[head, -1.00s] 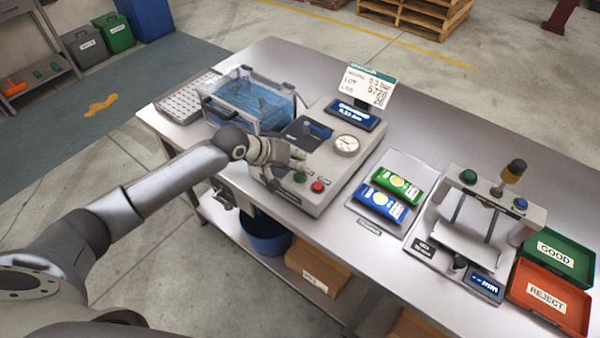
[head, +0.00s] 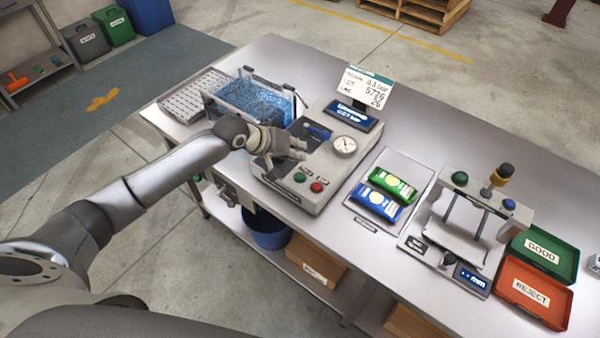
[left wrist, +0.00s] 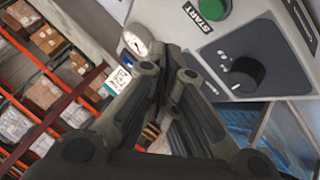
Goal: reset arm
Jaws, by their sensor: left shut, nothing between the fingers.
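My left gripper (head: 298,148) is above the grey control unit with the gauge (head: 344,147), near its left side. Its fingers are shut and hold nothing. In the left wrist view the shut fingers (left wrist: 172,80) point toward the unit, with a green START button (left wrist: 213,8) and a black knob (left wrist: 243,75) beside them. Whether the gripper touches the unit is unclear. My right gripper is in neither view.
A clear tank (head: 255,100) with blue contents stands left of the unit. Green and blue packets (head: 392,184) lie on a plate to the right. A press-like gauge stand (head: 465,225), a green GOOD tray (head: 546,250) and an orange REJECT tray (head: 533,293) stand further right.

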